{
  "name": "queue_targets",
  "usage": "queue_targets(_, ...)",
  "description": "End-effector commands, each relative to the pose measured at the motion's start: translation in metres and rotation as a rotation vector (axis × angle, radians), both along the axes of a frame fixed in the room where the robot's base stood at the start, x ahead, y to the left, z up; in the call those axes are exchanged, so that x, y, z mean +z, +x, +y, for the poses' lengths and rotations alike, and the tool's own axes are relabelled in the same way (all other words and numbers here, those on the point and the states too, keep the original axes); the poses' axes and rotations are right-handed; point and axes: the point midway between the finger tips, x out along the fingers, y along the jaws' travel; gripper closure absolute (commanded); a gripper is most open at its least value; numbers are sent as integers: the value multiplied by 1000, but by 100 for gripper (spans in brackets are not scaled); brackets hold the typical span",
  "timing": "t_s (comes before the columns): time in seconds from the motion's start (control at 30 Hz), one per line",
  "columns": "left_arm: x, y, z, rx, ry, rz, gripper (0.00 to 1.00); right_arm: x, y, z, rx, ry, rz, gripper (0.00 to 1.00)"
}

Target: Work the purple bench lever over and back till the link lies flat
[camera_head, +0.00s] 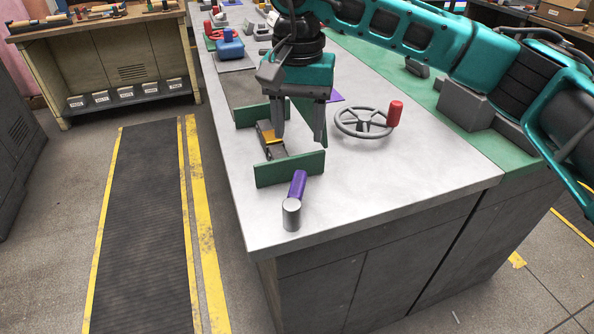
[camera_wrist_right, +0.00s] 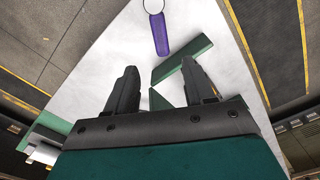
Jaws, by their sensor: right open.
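The purple lever (camera_head: 298,184) lies near the front corner of the bench, with a grey cylindrical knob (camera_head: 291,214) at its near end. The lever also shows at the top of the right wrist view (camera_wrist_right: 160,35). A green upright plate (camera_head: 289,168) stands just behind it. Behind that plate is a dark and orange-yellow piece (camera_head: 268,135), perhaps the link; my gripper partly hides it, and I cannot tell whether it is flat. My right gripper (camera_head: 300,139) points down, open and empty, above the space behind the plate, apart from the lever. My left gripper is out of view.
A grey handwheel (camera_head: 363,122) with a red handle (camera_head: 395,113) is right of my gripper. Another green plate (camera_head: 262,114) stands farther back. A blue object (camera_head: 230,45) sits beyond. The bench top (camera_head: 400,180) is bare at front right.

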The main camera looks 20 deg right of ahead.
Motion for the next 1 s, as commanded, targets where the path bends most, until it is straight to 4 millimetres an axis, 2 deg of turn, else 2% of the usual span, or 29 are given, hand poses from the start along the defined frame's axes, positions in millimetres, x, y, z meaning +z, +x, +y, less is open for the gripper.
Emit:
queue_targets(0.3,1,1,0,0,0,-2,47,-67,-1,1,1,3,4,47)
queue_targets(0.5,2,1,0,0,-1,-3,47,-98,-1,1,0,5,3,47)
queue_targets(0.7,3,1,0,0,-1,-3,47,-110,-1,1,0,4,1,47)
queue_targets(0.97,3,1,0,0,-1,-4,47,-111,-1,1,0,5,1,47)
queue_targets(1.0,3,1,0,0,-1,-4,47,-111,-1,1,0,5,1,50)
